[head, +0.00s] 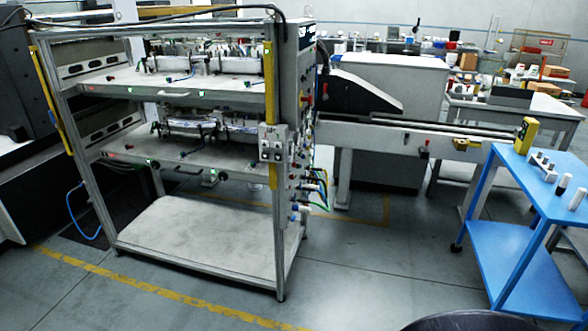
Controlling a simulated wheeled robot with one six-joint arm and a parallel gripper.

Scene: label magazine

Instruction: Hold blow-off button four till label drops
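The label magazine (178,225) is a metal frame with two loaded shelves and a bare bottom plate, standing at the left. A small grey panel (272,145) with several round buttons sits on its front right post. Small knobs and green lights line the front edges of the upper shelf (190,87) and the lower shelf (180,157). No button numbers are readable, so I cannot tell which one is blow-off button four. Label packs (184,127) lie in holders on the lower shelf. No dropped label is visible. My gripper is not in view.
A blue cart (515,190) with small bottles and blocks stands at the right. A conveyor (420,125) runs behind, from the magazine toward the cart. Coloured hoses (318,188) hang at the magazine's right side. The grey floor (390,270) between magazine and cart is clear.

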